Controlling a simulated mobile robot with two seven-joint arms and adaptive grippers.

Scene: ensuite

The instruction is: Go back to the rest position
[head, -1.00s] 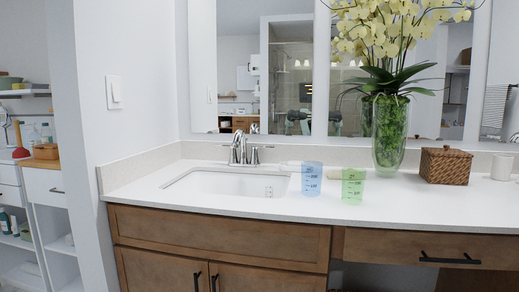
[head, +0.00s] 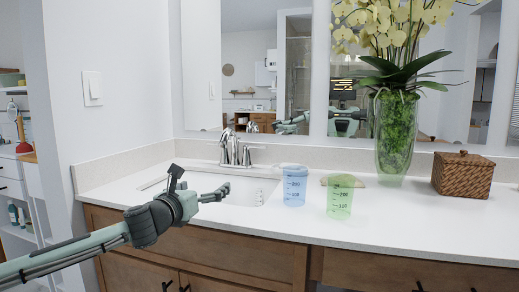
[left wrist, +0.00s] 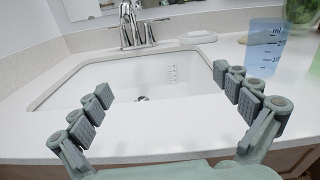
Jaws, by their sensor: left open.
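My left gripper (head: 214,192) reaches in from the left in the head view, over the front of the sink. In the left wrist view its two fingers (left wrist: 165,105) are spread wide with nothing between them. The sink basin (left wrist: 150,75) lies beyond the fingers. A blue measuring cup (head: 294,186) stands upright on the counter to the right of the gripper, apart from it. It also shows at the right of the left wrist view (left wrist: 262,48). A green measuring cup (head: 340,197) stands to its right. My right gripper is not in view.
The white counter (head: 430,225) is clear at the front right. A chrome faucet (head: 232,148) stands behind the sink. A glass vase with yellow flowers (head: 396,135) and a woven box (head: 462,174) stand at the back right. A wall (head: 120,60) is at the left.

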